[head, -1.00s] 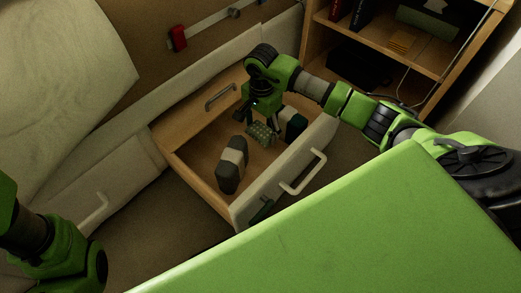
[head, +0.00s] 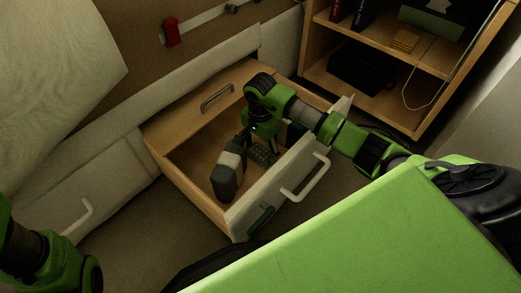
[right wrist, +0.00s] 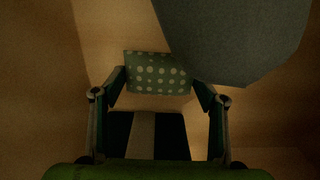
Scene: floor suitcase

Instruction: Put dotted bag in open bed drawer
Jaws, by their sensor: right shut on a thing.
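The dotted bag (head: 261,156), small and green with pale dots, is low inside the open drawer (head: 185,187) under the bed. My right gripper (head: 258,147) reaches down into the drawer and is shut on the bag. The right wrist view shows the dotted bag (right wrist: 158,76) between the two fingertips. Whether the bag touches the drawer floor I cannot tell. My left arm shows at the lower left of the head view, but its fingers are not visible.
The drawer front has a white handle (head: 305,180). A wooden shelf (head: 405,122) stands at the upper right.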

